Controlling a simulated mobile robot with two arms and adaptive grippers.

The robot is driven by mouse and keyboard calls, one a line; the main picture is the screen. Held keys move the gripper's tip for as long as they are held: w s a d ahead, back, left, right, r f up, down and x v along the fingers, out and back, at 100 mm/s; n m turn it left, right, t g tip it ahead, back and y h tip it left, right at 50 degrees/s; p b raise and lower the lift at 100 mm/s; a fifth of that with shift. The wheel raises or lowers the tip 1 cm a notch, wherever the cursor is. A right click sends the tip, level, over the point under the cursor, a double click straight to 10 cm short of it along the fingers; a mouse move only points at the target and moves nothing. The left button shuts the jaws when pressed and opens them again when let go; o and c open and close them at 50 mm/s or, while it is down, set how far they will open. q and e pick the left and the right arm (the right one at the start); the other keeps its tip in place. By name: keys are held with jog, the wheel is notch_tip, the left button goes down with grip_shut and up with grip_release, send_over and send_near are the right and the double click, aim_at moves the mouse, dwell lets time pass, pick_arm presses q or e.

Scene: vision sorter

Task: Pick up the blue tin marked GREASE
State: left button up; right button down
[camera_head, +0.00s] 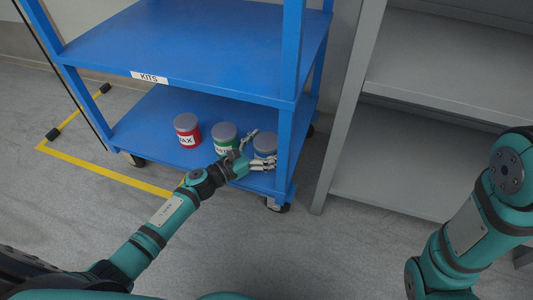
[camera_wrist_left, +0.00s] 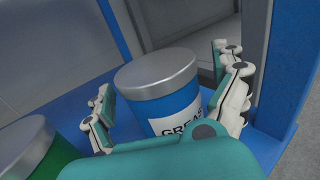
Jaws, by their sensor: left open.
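The blue tin (camera_wrist_left: 172,108) has a grey lid and a white label that reads GREASE, partly hidden by my gripper. It stands upright on the lower shelf of the blue cart, the rightmost of three tins; it also shows in the head view (camera_head: 265,144). My left gripper (camera_head: 262,149) is open, with its fingers on either side of the blue tin. In the left wrist view the gripper (camera_wrist_left: 170,95) has one finger left of the tin and one right. Whether the fingers touch it I cannot tell. Only links of my right arm show; its gripper is out of view.
A green tin (camera_head: 225,138) stands just left of the blue one, and a red tin (camera_head: 187,130) farther left. The cart's upper shelf (camera_head: 190,45) is overhead, with a blue post (camera_head: 286,135) at right. A grey shelf unit (camera_head: 400,150) stands to the right.

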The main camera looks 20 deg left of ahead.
pick_arm(q)
jog(key=shift+w+d, duration=0.25)
jog(key=shift+c, duration=0.4)
jog(key=shift+r, duration=0.1)
jog(key=c, duration=1.5)
